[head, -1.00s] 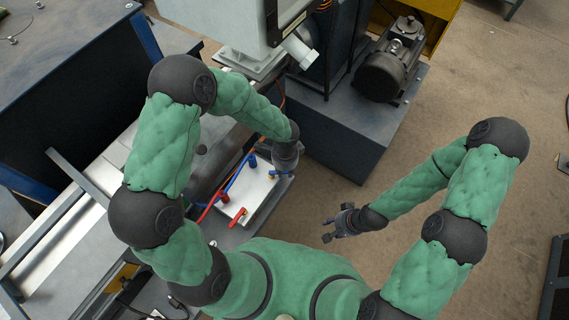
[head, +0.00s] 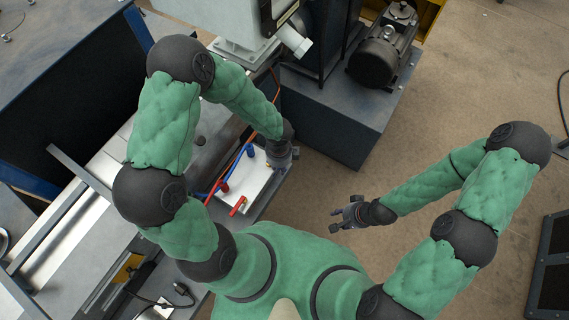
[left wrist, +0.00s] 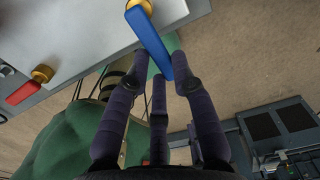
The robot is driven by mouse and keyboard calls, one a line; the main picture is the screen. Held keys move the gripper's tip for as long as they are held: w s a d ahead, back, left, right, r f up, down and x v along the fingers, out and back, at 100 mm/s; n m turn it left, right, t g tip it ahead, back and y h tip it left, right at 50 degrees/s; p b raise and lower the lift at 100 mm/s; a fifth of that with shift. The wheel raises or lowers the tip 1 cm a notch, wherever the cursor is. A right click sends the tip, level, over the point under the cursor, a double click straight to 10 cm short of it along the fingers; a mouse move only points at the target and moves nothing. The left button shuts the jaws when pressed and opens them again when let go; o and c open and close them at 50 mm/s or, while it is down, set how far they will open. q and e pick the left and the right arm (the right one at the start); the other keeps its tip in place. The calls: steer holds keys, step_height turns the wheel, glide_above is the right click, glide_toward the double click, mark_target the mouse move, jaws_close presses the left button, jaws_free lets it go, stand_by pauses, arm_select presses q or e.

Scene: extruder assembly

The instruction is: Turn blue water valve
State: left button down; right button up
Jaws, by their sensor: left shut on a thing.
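The blue valve handle (left wrist: 150,40) is a flat lever on a brass stem at the white panel's edge in the left wrist view. My left gripper (left wrist: 160,70) has its fingers around the lever's free end and is shut on it. In the head view my left gripper (head: 284,157) is at the right corner of the white panel (head: 255,187) and hides the blue handle. My right gripper (head: 343,215) has its fingers spread, empty, over the floor right of the panel.
A red valve handle (head: 238,207) is on the panel's near edge; it also shows in the left wrist view (left wrist: 22,93). Blue (head: 238,162) and red hoses run to the panel's left side. A motor (head: 383,55) on a dark cabinet stands behind.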

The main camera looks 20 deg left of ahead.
stand_by(0.4)
arm_select(q)
steer(key=c, duration=1)
jaws_free()
steer(key=shift+c, duration=0.2)
steer(key=shift+r, duration=0.1)
step_height(320, 180, up, 12)
steer(key=s+d+f+n+h, duration=0.2)
steer(key=s+d+f+n, duration=0.1)
steer(key=f+n, duration=0.6)
steer(key=s+d+f+n+h, duration=0.2)
steer(key=s+f+n, duration=0.3)
steer(key=f+n, duration=0.5)
steer(key=n, duration=0.4)
steer(key=shift+s+d+f, duration=0.2)
steer(key=shift+d+f, duration=0.1)
steer(key=shift+d, duration=0.1)
